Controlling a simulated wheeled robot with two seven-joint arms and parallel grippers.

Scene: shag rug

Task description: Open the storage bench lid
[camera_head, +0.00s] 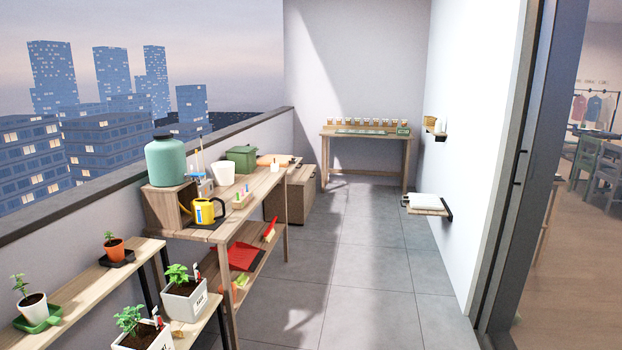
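A wooden box that looks like the storage bench (297,203) stands on the floor against the left wall, beyond the potting table. Its near left part is hidden behind that table. Its top looks flat and down, but the lid's edge is too small to make out. Neither of my grippers shows in the head view.
The wooden potting table (262,187) holds a green jug (166,162), a yellow watering can (207,211) and a white pot (223,173). Plant shelves (85,284) fill the near left. A back table (366,139) and wall shelves (427,206) stand around clear tiled floor (365,260).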

